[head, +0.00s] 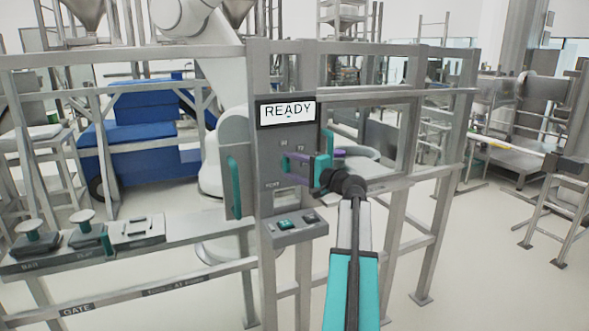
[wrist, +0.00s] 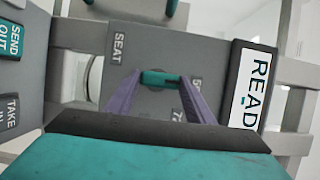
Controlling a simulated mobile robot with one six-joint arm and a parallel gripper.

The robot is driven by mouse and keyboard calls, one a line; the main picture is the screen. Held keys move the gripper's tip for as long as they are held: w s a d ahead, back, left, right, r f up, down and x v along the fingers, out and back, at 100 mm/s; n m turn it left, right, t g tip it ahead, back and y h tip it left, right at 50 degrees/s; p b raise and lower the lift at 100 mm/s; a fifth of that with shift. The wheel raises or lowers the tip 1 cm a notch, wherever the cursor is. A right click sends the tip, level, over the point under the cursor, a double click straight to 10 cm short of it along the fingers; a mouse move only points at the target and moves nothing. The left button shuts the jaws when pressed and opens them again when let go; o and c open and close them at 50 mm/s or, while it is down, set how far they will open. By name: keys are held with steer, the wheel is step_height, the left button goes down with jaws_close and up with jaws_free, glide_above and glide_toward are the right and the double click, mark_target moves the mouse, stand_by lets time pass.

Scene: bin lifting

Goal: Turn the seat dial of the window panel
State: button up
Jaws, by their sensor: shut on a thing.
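The window panel (head: 272,120) is a grey upright box with a READY display (head: 287,112), which also shows in the wrist view (wrist: 256,92). In the wrist view, a small teal dial (wrist: 160,78) sits on the grey face near the SEAT label (wrist: 118,45). My gripper (head: 289,161) reaches the panel face below the display. Its purple fingers are shut on the teal dial, one on each side. In the head view the dial is mostly hidden by the fingers. Number marks beside the dial are partly covered by a finger.
A teal handle (head: 234,183) stands on the panel's left side. A button box (head: 297,227) with teal and dark keys juts out below. A metal frame with rails surrounds the panel. A ledge (head: 150,245) with knobs lies at the left.

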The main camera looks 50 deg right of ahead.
steer(key=shift+a+f, duration=0.15)
steer(key=shift+a, duration=0.05)
steer(key=o, duration=1.1)
steer(key=shift+s, duration=0.1)
steer(key=shift+c, duration=0.2)
steer(key=shift+s, duration=0.15)
steer(key=s+b, duration=0.2)
steer(key=s, duration=1.1)
steer(key=shift+s, duration=0.25)
steer(key=shift+d, duration=0.1)
